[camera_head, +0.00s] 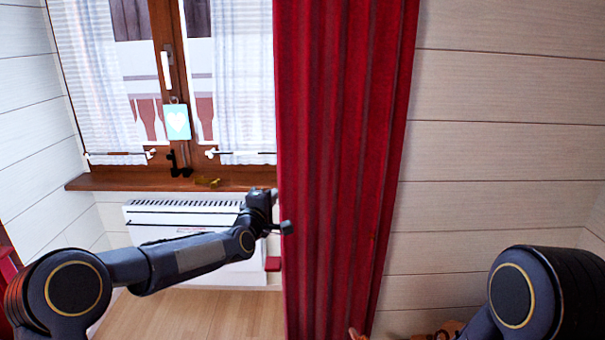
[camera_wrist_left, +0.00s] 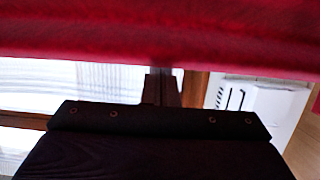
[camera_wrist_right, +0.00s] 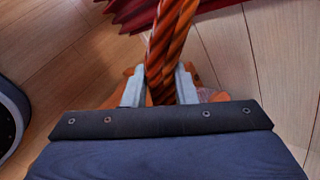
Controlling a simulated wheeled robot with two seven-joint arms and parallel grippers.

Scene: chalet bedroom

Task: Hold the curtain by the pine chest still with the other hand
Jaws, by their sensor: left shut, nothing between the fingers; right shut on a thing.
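The red curtain (camera_head: 345,150) hangs in folds at the right side of the window. My left gripper (camera_head: 285,227) is at its left edge, with its shut fingers (camera_wrist_left: 162,85) empty. In the left wrist view the curtain (camera_wrist_left: 160,35) crosses the top, close to the fingertips; I cannot tell whether they touch it. My right gripper (camera_wrist_right: 160,85) is shut on an orange-brown twisted cord (camera_wrist_right: 168,45), low over the wooden floor. The curtain's pleated lower end (camera_wrist_right: 135,12) shows beyond it. No pine chest can be made out.
A wooden window sill (camera_head: 100,182) and a white radiator (camera_head: 200,215) stand behind my left arm. Pale plank wall (camera_head: 500,170) lies right of the curtain. Wooden floor (camera_head: 210,310) is open below.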

